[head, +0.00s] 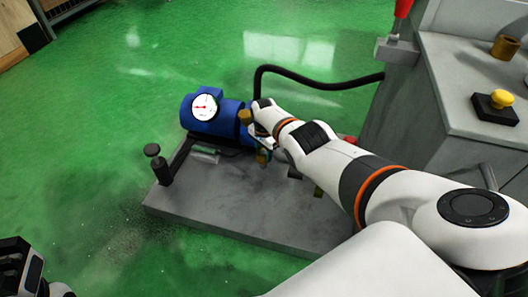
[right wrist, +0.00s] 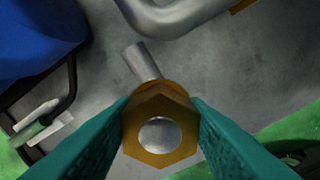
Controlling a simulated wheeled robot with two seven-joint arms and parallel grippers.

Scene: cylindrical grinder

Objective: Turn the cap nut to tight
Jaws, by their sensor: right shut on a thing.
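The cap nut (right wrist: 160,100), a brass hexagon with a round grey centre, sits between the two green fingers of my right gripper (right wrist: 161,118) in the right wrist view. The fingers touch it on opposite sides. A grey metal pipe (right wrist: 143,61) leads up behind it. In the head view my right gripper (head: 262,140) is at the right end of the blue pump (head: 205,112), where brass pieces show close by; I cannot tell which is the nut. My left gripper (head: 20,268) is at the lower left edge, partly cut off, far from the pump.
The pump stands on a grey base slab (head: 245,225) with a dark post (head: 157,160) at its left. A round white gauge (head: 204,107) faces me. A black hose (head: 310,83) runs to the grey machine (head: 450,60) at right. Green floor at left is clear.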

